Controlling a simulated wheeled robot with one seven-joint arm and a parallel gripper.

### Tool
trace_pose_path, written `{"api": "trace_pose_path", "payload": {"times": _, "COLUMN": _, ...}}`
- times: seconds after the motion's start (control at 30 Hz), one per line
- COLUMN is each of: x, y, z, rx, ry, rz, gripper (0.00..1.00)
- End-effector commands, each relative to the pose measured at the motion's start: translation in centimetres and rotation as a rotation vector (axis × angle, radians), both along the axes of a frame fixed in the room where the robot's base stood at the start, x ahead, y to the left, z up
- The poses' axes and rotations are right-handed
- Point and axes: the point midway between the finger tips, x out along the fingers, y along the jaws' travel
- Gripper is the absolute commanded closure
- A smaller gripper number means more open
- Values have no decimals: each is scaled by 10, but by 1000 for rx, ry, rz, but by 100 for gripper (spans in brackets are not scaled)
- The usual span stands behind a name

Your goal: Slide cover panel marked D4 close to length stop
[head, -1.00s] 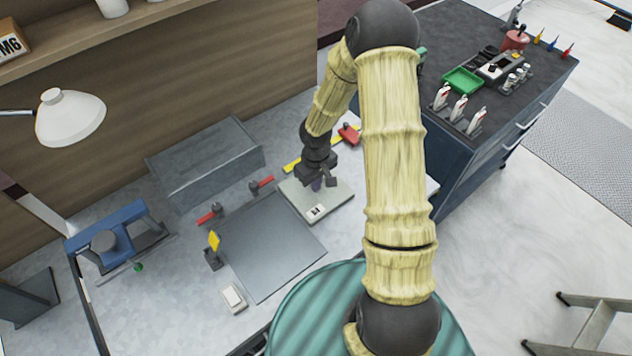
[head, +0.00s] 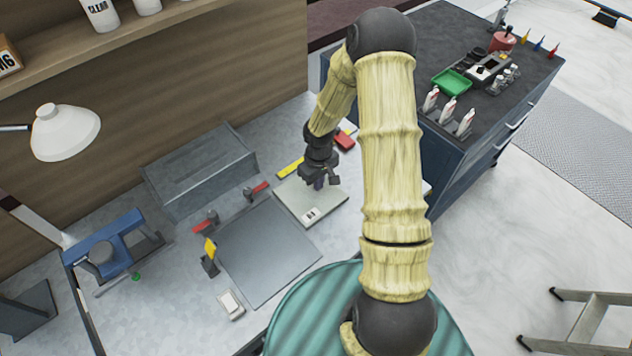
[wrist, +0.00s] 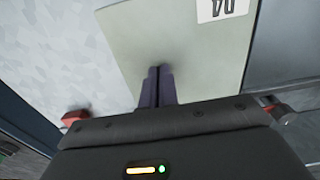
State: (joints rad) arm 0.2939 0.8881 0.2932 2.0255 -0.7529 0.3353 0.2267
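The cover panel marked D4 (head: 327,204) is a pale grey-green plate lying flat on the bench, right of a dark grey plate (head: 268,252). In the wrist view the panel (wrist: 190,50) fills the middle, with its white D4 label at the top. My gripper (head: 318,184) is over the panel, pointing down. Its two purple fingers (wrist: 158,75) are together with nothing visible between them. The tips are at or just above the panel's face; I cannot tell if they touch. A dark block with a yellow tab (head: 210,256) stands by the dark plate's left edge; I cannot tell whether it is the length stop.
Red-handled clamps (head: 205,223) stand along the back of the plates, with a yellow strip (head: 290,167) behind the panel. A grey box (head: 200,170) sits farther back. A white block (head: 231,304) lies in front. A blue tool (head: 105,240) is at left.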

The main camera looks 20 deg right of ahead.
Motion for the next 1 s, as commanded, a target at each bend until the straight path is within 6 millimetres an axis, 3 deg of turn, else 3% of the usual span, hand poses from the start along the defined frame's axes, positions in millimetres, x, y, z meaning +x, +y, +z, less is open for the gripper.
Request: {"api": "trace_pose_path", "payload": {"times": 1.0, "x": 13, "y": -31, "z": 0, "rx": 0, "ry": 1, "rz": -2, "gripper": 100}}
